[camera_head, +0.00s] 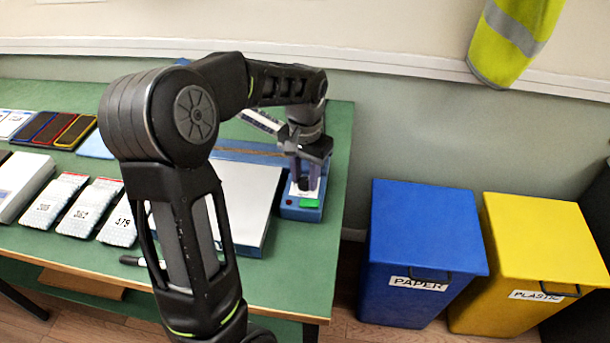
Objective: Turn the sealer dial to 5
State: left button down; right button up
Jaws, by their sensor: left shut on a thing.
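The sealer (312,214) is a blue device on the right end of the green table, with a green switch and a small red light at its front. My left arm reaches in across the view, and my left gripper (305,178) points down over the sealer's end. It is shut on the dark dial (304,184), which the fingers mostly hide. The dial's numbers and pointer cannot be read from here. My right gripper is out of view.
A white-topped flat unit (246,195) lies left of the sealer, partly behind my arm. Bagged numbered phones (93,207), dark phones (60,130) and a marker (131,261) lie on the table (75,252). A blue paper bin (425,235) and a yellow plastic bin (540,240) stand right.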

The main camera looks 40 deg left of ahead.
aim_at(305, 180)
pick_arm(q)
jog(key=shift+w+m, duration=0.1)
jog(key=shift+m, duration=0.4)
jog(key=c, duration=1.3)
grip_release()
jog(key=shift+r, duration=0.1)
notch_tip(305, 180, up, 8)
jog(key=shift+f, duration=0.15)
